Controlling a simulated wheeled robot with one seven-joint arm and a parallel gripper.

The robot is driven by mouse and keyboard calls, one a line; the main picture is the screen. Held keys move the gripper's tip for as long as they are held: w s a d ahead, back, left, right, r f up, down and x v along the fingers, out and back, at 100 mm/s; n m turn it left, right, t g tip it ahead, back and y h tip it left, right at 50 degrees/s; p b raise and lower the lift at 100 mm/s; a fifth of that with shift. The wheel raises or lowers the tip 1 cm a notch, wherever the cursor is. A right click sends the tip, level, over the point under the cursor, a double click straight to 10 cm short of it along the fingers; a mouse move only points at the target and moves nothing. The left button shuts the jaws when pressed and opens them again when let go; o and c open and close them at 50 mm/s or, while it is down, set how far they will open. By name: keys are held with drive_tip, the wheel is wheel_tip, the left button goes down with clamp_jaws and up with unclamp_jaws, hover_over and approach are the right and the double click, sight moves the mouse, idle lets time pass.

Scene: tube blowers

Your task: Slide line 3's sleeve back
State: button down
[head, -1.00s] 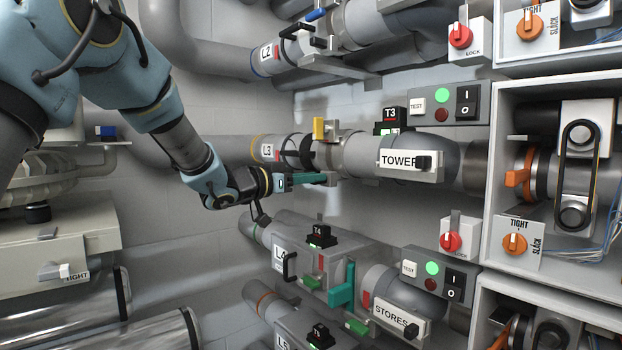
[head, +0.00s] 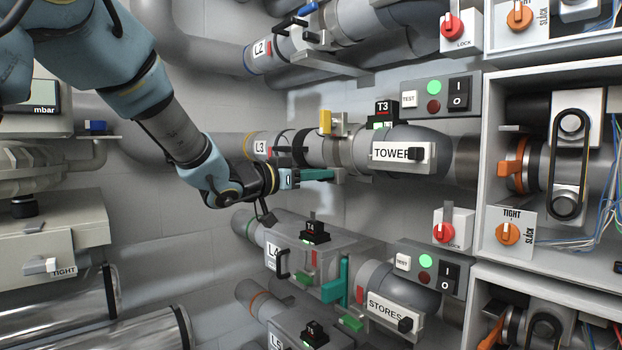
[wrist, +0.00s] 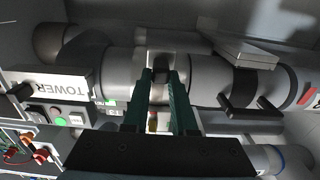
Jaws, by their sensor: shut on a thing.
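Line 3's pipe carries the L3 label (head: 260,148) at its left end and the TOWER plate (head: 400,154) at its right. The grey collar on it (head: 340,130), with a yellow lever (head: 325,122) on top, appears to be the sleeve. My gripper (head: 332,174) reaches it from the lower left, its green fingers at a grey tab under the collar. In the wrist view my gripper (wrist: 161,78) is shut on the small grey tab (wrist: 160,62). The yellow lever (wrist: 152,122) shows between the fingers. The tab's lower part is hidden.
A black handle (head: 299,150) stands out from the pipe left of the collar. Line 4's teal lever (head: 335,282) and T4 block (head: 314,231) lie below my gripper. Line 2's bracket (head: 335,65) is above. A control box (head: 436,98) stands at upper right.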

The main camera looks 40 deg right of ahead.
drive_tip(key=shift+s, duration=0.25)
drive_tip(key=c, duration=0.7)
unclamp_jaws()
drive_tip(key=a+b, duration=0.1)
drive_tip(key=a, duration=0.2)
drive_tip(key=a+b, duration=0.1)
drive_tip(key=a, duration=0.6)
drive_tip(key=shift+w+a+b, duration=0.3)
drive_tip(key=shift+a+b, duration=0.1)
